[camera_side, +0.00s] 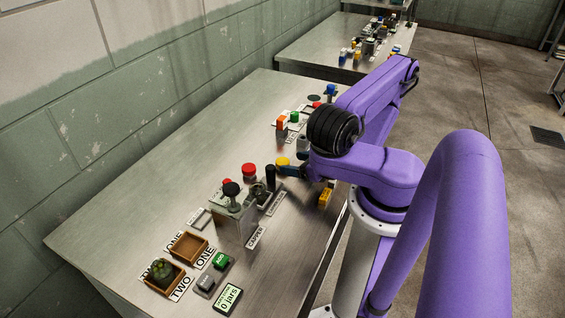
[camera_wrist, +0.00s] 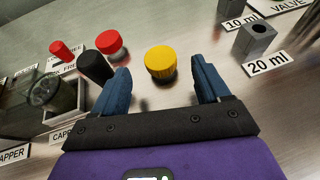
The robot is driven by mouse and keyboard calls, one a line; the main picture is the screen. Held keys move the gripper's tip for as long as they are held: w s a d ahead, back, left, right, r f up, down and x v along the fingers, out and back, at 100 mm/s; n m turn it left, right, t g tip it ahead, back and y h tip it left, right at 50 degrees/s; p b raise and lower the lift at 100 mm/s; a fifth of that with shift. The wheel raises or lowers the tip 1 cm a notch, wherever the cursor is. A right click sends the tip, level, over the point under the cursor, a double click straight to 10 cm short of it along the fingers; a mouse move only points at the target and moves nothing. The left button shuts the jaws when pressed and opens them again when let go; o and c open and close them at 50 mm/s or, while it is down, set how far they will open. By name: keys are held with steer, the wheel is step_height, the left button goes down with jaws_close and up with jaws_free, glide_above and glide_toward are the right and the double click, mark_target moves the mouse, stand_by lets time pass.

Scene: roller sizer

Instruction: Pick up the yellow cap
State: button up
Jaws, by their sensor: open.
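The yellow cap (camera_wrist: 160,63) stands on the metal table in the wrist view, a round ribbed cap with a flat top. My gripper (camera_wrist: 166,82) is open, with its two blue fingers to either side and the cap between and slightly beyond their tips, with no clear contact. In the side view the yellow cap (camera_side: 282,162) shows at the end of my gripper (camera_side: 290,170), whose fingers are partly hidden by my arm.
Left of the cap are a red cap (camera_wrist: 109,42), a black post (camera_wrist: 94,68) and the capper (camera_side: 235,215). A grey block (camera_wrist: 255,40) marked 20 ml stands at the right. Wooden trays (camera_side: 188,247) lie at the table's near end. The table's wall side is clear.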

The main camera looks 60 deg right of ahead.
mark_target(282, 161)
steer(key=shift+x, duration=1.9)
steer(key=shift+c, duration=0.2)
steer(key=c, duration=1.1)
steer(key=shift+o, duration=0.2)
steer(key=shift+r, duration=0.1)
